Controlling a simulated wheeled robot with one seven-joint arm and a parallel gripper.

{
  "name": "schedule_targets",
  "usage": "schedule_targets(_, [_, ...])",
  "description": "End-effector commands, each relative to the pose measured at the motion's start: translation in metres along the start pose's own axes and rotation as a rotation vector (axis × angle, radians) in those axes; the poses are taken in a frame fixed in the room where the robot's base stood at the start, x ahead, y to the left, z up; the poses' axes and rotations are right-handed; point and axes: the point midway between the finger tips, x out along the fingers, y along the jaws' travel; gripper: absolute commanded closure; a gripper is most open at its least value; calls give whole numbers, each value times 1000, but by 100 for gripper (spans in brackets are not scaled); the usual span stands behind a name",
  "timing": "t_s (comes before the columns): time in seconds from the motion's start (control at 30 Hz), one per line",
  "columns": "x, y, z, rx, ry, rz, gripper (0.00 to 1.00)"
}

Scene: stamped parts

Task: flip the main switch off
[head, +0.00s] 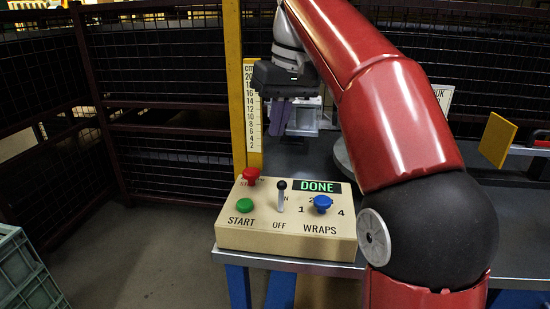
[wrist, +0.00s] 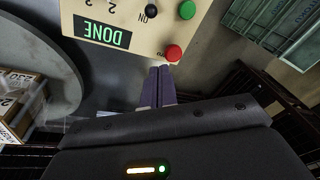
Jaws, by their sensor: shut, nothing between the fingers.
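The main switch (head: 281,196) is a small lever with a black ball tip on the beige control box. Its lever stands up, tip toward the partly hidden ON label, with OFF printed below. Its black tip also shows in the wrist view (wrist: 153,10), beside the word ON. My gripper (head: 279,132) is shut and empty, above and behind the box, apart from the switch. In the wrist view its purple-grey fingers (wrist: 159,72) lie together, their tips near the red button (wrist: 173,53). The control box (head: 285,240) display (head: 317,187) reads DONE.
The box also carries a red button (head: 251,175), a green START button (head: 245,205) and a blue WRAPS knob (head: 322,203). A yellow post with a ruler (head: 253,120) stands behind it. A round grey plate (wrist: 40,70) and cartons (wrist: 20,105) show in the wrist view.

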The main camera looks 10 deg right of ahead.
Motion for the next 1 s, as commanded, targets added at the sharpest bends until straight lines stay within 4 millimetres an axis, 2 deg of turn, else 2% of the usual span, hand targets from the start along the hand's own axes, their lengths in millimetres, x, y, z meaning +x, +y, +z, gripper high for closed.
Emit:
schedule_targets(0.33, [0,0,0,-1,1,0,100])
schedule_targets(0.47, [8,0,0,-1,-1,-1,100])
schedule_targets(0.67, [42,0,1,-2,-2,-1,100])
schedule_targets(0.9, [94,0,1,-1,-3,-1,100])
schedule_targets(0.97, [105,0,1,-1,-2,-1,100])
schedule_targets(1.0, [98,0,8,0,5,1,100])
